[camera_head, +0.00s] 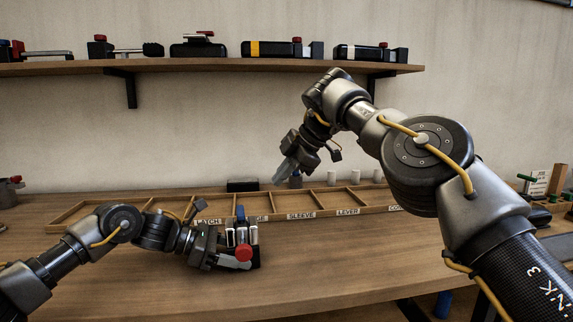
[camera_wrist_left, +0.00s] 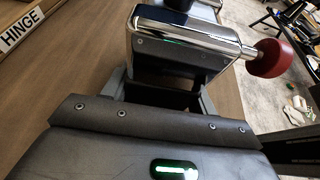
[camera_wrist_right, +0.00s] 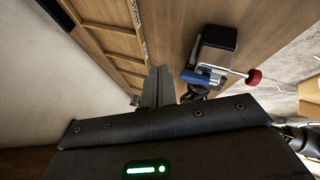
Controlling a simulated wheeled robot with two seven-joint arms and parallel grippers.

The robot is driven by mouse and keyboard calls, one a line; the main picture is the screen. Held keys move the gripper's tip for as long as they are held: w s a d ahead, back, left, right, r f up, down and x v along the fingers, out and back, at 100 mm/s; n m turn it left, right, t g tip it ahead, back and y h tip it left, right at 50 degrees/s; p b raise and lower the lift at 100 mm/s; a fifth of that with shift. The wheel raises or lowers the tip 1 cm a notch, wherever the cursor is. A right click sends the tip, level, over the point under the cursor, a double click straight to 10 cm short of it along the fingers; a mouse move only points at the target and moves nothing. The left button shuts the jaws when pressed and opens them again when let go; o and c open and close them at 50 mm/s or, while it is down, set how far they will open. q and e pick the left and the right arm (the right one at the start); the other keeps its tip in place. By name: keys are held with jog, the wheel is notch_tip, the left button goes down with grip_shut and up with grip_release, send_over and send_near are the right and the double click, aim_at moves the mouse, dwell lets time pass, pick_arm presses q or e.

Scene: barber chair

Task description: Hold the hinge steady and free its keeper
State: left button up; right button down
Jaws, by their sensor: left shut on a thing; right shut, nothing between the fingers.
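The hinge (camera_head: 254,233) stands on the bench in front of the tray, with chrome plates, a black body and a blue part. A red knob (camera_head: 243,252) on a thin metal pin sticks out from it; this may be the keeper. In the left wrist view the hinge's chrome and black block (camera_wrist_left: 185,42) sits between the fingers, with the red knob (camera_wrist_left: 270,58) to the right. My left gripper (camera_head: 232,258) is shut on the hinge. My right gripper (camera_head: 282,172) is shut and empty, raised above the tray. The right wrist view shows the blue part (camera_wrist_right: 205,75) and red knob (camera_wrist_right: 254,77) apart from its fingers.
A wooden tray (camera_head: 330,211) with labelled compartments runs along the bench behind the hinge. Small white cylinders (camera_head: 354,177) and a black block (camera_head: 242,185) stand behind it. A wall shelf (camera_head: 215,68) holds several devices. The bench front right of the hinge is clear.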

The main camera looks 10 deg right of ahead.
pick_arm(q)
jog(key=shift+r, duration=0.1)
pick_arm(e)
jog(key=shift+w+d+r, duration=0.3)
jog(key=shift+d+r, duration=0.1)
jog(key=shift+r, duration=0.25)
jog(key=shift+w+d+r, duration=0.3)
jog(key=shift+d+r, duration=0.05)
jog(key=shift+r, duration=0.3)
pick_arm(q)
jog(key=o, duration=1.6)
jog(key=shift+a, duration=0.1)
